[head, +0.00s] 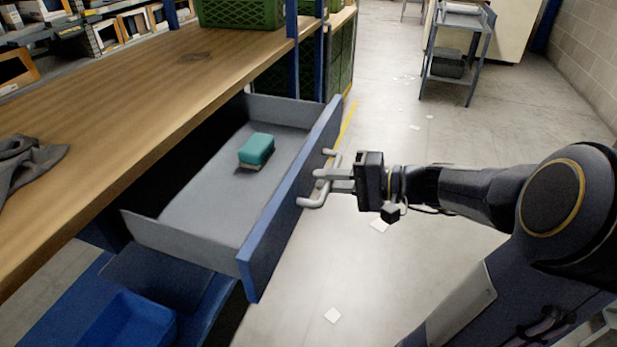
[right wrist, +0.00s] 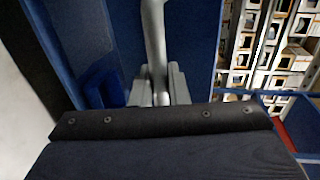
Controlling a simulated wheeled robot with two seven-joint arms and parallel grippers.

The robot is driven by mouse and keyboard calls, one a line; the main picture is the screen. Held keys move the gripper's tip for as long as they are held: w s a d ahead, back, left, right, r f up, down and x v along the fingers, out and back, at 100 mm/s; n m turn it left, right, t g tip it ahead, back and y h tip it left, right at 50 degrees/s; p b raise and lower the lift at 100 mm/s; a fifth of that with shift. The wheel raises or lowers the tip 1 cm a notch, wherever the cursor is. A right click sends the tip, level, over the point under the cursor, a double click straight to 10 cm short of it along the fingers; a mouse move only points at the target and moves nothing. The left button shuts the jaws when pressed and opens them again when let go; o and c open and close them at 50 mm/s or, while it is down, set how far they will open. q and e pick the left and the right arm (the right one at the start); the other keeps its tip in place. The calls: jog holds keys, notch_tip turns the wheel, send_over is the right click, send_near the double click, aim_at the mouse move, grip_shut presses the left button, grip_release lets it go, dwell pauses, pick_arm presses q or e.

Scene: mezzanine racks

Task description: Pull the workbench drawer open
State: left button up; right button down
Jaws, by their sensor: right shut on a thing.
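The workbench drawer (head: 187,224) stands pulled out from under the wooden workbench top (head: 150,95), with its grey inside showing. Its blue front panel (head: 290,205) faces right and carries a grey bar handle (head: 312,203). A teal block with a tan underside (head: 257,149) lies on the drawer floor. My right gripper (head: 322,180) is shut on the middle of the handle, its arm reaching in from the right. In the right wrist view the handle (right wrist: 154,40) runs between the two fingers (right wrist: 160,88). My left gripper is not in view.
A grey cloth (head: 28,165) lies on the bench top at left. A green crate (head: 240,12) stands at the back of the bench. A blue bin (head: 125,322) is below the drawer. A grey cart (head: 455,50) stands far off; the floor between is mostly clear.

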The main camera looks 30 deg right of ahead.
jog(key=shift+s+d, duration=0.25)
jog(key=shift+s, duration=0.1)
jog(key=c, duration=1.5)
grip_release()
jog(key=p+v, duration=0.1)
jog(key=v, duration=0.6)
jog(key=shift+s+d, duration=0.3)
